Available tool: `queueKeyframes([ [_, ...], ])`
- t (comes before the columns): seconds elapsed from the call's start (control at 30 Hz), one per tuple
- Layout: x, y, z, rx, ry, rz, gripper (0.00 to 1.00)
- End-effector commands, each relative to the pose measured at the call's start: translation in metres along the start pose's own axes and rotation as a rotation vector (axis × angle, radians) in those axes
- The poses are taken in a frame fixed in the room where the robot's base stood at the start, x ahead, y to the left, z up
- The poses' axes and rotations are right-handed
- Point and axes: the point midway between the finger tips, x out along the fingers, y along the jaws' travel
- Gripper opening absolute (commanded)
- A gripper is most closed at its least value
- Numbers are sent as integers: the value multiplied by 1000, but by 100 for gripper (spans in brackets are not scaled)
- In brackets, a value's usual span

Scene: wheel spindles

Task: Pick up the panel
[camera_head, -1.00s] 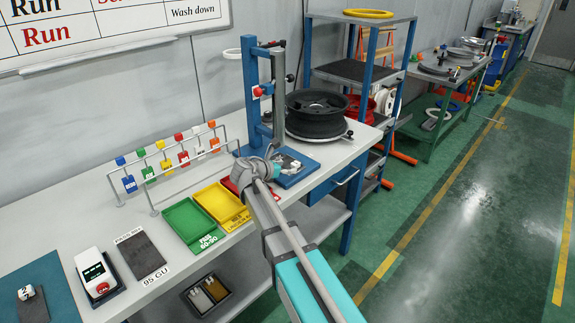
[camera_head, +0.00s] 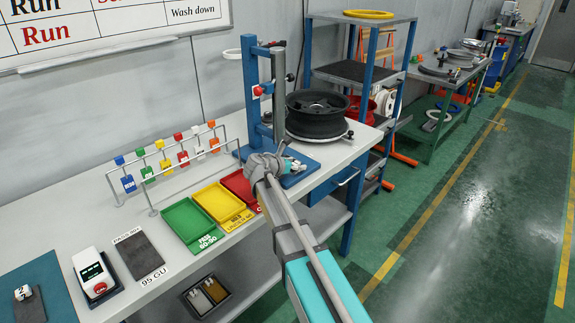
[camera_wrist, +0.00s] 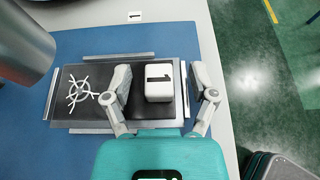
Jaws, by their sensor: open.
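In the wrist view a flat dark panel (camera_wrist: 68,112) lies on a blue mat (camera_wrist: 25,152), with pale strips along its edges. In the head view my wrist hides most of this spot beside the blue press.
A blue press frame (camera_head: 252,95) and a black wheel (camera_head: 318,118) stand close behind my gripper. Green (camera_head: 190,222), yellow (camera_head: 218,203) and red (camera_head: 240,187) trays and a tag rail lie to the left. The bench's front edge is near; green floor is open on the right.

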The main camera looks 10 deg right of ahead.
Motion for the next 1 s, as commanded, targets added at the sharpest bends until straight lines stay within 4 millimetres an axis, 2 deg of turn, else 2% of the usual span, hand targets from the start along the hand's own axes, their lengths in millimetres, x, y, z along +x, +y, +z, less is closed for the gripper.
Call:
queueKeyframes([
  [0.1, 0, 0, 0, 0, 0, 0, 74],
  [0.13, 0, 0, 0, 0, 0, 0, 71],
  [0.5, 0, 0, 0, 0, 0, -1, 2],
  [1.0, 0, 0, 3, 0, 0, -1, 0],
])
